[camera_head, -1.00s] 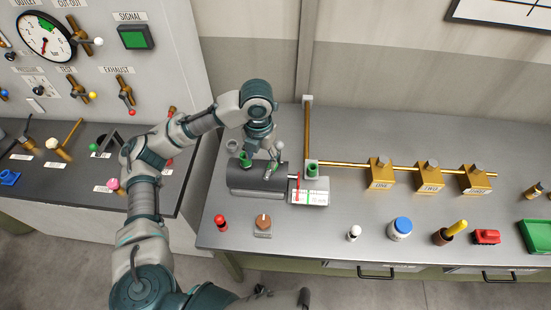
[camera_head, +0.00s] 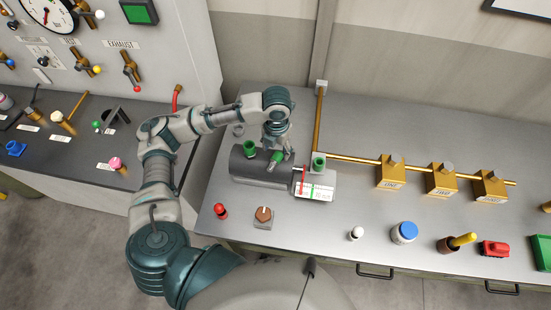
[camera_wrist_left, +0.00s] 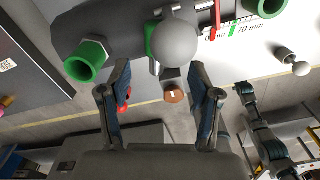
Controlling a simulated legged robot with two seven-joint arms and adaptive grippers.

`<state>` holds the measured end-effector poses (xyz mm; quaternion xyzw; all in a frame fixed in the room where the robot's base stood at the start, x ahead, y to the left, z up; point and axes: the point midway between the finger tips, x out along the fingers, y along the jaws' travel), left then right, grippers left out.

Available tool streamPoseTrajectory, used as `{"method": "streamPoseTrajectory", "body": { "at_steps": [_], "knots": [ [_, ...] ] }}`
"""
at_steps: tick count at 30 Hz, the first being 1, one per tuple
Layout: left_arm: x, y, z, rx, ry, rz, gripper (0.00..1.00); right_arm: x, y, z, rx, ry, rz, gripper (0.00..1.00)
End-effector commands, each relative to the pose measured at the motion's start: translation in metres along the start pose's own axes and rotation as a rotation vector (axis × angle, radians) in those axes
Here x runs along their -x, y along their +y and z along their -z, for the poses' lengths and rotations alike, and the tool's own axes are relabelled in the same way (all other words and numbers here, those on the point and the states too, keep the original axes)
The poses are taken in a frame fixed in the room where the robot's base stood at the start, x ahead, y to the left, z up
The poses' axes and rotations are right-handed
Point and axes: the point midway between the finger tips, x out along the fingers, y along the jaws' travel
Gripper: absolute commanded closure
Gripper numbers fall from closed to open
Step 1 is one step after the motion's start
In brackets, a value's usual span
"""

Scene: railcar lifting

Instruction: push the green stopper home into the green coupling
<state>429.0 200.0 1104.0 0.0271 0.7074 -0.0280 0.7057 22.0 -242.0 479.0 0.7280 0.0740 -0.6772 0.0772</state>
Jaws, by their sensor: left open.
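My left gripper (camera_head: 276,147) is over the dark grey cylinder (camera_head: 240,166) on the bench. In the left wrist view its fingers (camera_wrist_left: 160,75) are apart with nothing between the tips. Just beyond them is a grey ball knob (camera_wrist_left: 176,42) beside a green part (camera_wrist_left: 151,36), which looks like the green stopper; it also shows below the gripper in the head view (camera_head: 276,158). How deep it sits is hidden. An open green coupling (camera_head: 249,149) stands on the cylinder to its left, also in the left wrist view (camera_wrist_left: 86,61). My right gripper does not show.
Another green cup (camera_head: 318,160) stands right of the cylinder by the brass pipe (camera_head: 345,157). A white scale plate (camera_head: 316,189) with a red pointer (camera_head: 303,180) is below it. A red knob (camera_head: 220,211) and a brown dial (camera_head: 264,214) are in front.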

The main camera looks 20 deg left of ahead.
Motion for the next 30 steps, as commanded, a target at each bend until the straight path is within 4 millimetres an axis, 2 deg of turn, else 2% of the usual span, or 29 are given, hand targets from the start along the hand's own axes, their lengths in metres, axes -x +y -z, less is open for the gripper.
{"method": "streamPoseTrajectory", "body": {
  "at_steps": [7, 15, 23, 26, 30],
  "knots": [
    [-0.02, 0.002, 0.001, 0.002, 0.0, -0.002, 0.37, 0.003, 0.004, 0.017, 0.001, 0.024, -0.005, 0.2],
    [-0.059, 0.005, -0.001, 0.0, 0.0, -0.001, 0.37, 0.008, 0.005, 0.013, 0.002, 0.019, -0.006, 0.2],
    [-0.063, 0.005, -0.001, 0.0, -0.002, -0.001, 0.37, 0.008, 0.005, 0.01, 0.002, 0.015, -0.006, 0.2],
    [-0.063, 0.005, -0.001, 0.0, -0.002, -0.001, 0.57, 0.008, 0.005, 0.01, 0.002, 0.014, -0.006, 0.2],
    [-0.063, 0.005, -0.001, 0.0, -0.002, -0.001, 0.92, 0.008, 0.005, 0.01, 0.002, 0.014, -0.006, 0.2]
  ]
}}
